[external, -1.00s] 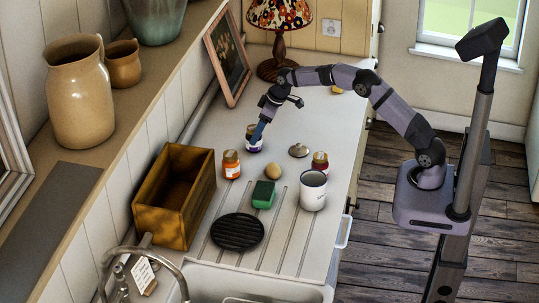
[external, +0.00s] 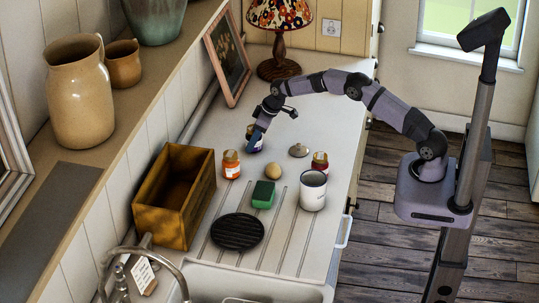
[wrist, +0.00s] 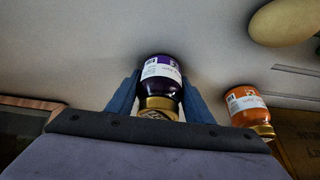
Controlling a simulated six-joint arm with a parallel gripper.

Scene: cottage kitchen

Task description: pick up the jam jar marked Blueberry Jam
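A dark purple jar (wrist: 160,88) with a white label and a gold lid stands on the worktop; its label is too small to read surely. It also shows in the external view (external: 257,148), largely hidden by my gripper. My gripper (external: 254,138) is tilted down at this jar. In the wrist view my gripper's two blue fingers (wrist: 160,92) lie on either side of the jar, close to its sides. They look open; firm contact is not visible. An orange jar (external: 231,164) with a white label stands to the left, and a red jar (external: 320,162) to the right.
A potato-like object (external: 273,172), a small grey lid (external: 299,150), a green sponge (external: 263,195) and a white mug (external: 312,191) stand nearby. A wooden box (external: 175,197), a black round trivet (external: 237,232) and a lamp (external: 279,40) also occupy the worktop.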

